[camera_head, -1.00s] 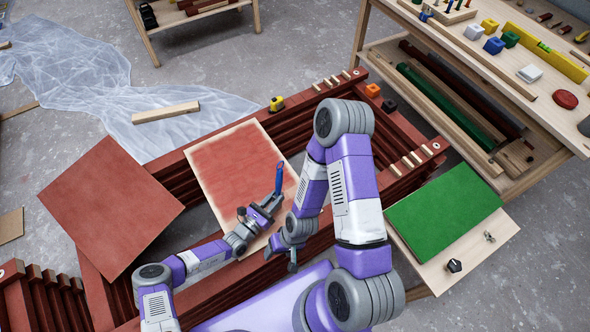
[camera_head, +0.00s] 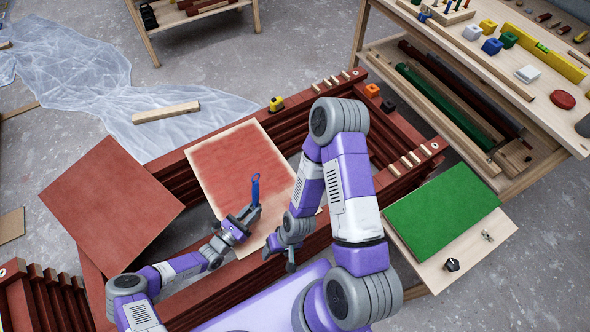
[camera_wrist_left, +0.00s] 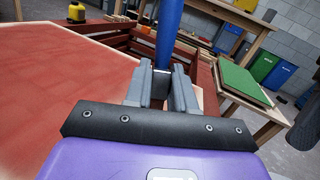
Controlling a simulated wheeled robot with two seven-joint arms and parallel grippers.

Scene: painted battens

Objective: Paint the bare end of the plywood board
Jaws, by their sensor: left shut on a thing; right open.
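The plywood board (camera_head: 232,160) lies on dark red battens. Most of its face is red; a pale bare strip shows along its edges and at its near end (camera_head: 250,245). The red face also fills the left of the left wrist view (camera_wrist_left: 60,95). My left gripper (camera_head: 247,214) is over the near part of the board, shut on a blue-handled tool (camera_head: 255,187), whose handle stands up. The handle also shows between the fingers in the left wrist view (camera_wrist_left: 168,35). The tool's lower end is hidden. My right gripper (camera_head: 282,254) is open and empty beside the board's near right corner.
A plain red panel (camera_head: 112,205) lies to the left. A green panel (camera_head: 442,210) lies on a pale board to the right. A yellow tape measure (camera_head: 276,103) and several small blocks sit on the battens. A workbench (camera_head: 500,75) with a shelf stands at the upper right.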

